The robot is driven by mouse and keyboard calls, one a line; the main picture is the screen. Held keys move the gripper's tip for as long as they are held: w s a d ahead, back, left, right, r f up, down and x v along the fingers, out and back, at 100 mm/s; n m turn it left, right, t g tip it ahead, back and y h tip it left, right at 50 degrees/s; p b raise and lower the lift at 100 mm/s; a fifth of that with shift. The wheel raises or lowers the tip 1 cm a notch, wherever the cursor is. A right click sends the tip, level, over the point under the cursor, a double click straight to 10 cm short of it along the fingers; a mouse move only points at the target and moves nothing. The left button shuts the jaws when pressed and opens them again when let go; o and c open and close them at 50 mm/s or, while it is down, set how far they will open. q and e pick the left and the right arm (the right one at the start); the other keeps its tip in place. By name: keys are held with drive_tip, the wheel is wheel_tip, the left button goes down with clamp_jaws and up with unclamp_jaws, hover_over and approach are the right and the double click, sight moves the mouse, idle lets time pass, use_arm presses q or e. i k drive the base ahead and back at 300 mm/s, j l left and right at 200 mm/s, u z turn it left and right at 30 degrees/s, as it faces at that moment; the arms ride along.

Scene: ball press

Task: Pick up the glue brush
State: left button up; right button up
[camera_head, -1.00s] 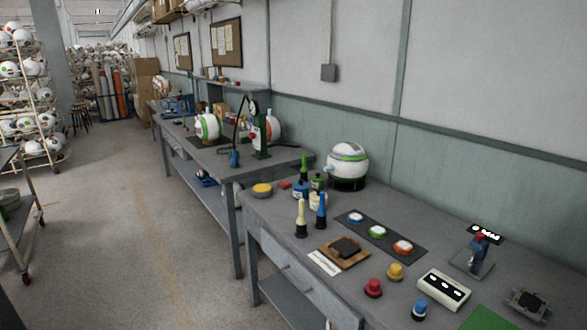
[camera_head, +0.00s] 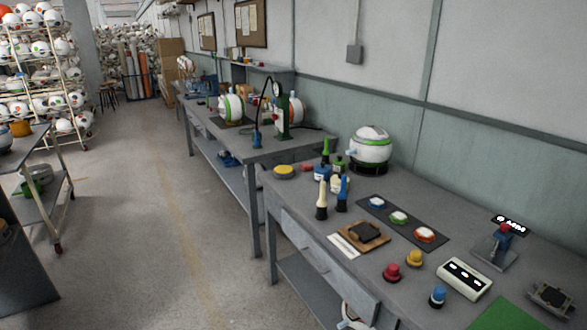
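I cannot tell for sure which thing is the glue brush. A green upright handle (camera_head: 325,150) rises behind small bottles with a blue cap (camera_head: 321,173) and a green cap (camera_head: 340,163) on the near workbench (camera_head: 300,196). In front of them stand a cream-handled tool (camera_head: 322,200) and a blue-handled tool (camera_head: 342,194), both upright on dark ends. Bristles are too small to make out. Neither of my grippers shows clearly. A cut-off white and dark shape (camera_head: 352,318) is at the bottom edge, and I cannot tell what it is.
On the bench are a wooden block with a dark pad (camera_head: 365,233), a dark strip with three coloured discs (camera_head: 420,237), red (camera_head: 391,272) and yellow (camera_head: 414,258) knobs, a white box (camera_head: 464,278) and a ball on a stand (camera_head: 370,147).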

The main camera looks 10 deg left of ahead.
sight(325, 152)
drive_tip(key=u, duration=1.15)
drive_tip(key=i, duration=2.75)
drive_tip(key=i+z, duration=0.1)
drive_tip(key=i, duration=1.25)
drive_tip(key=i+j, duration=0.2)
drive_tip(key=i, duration=1.2)
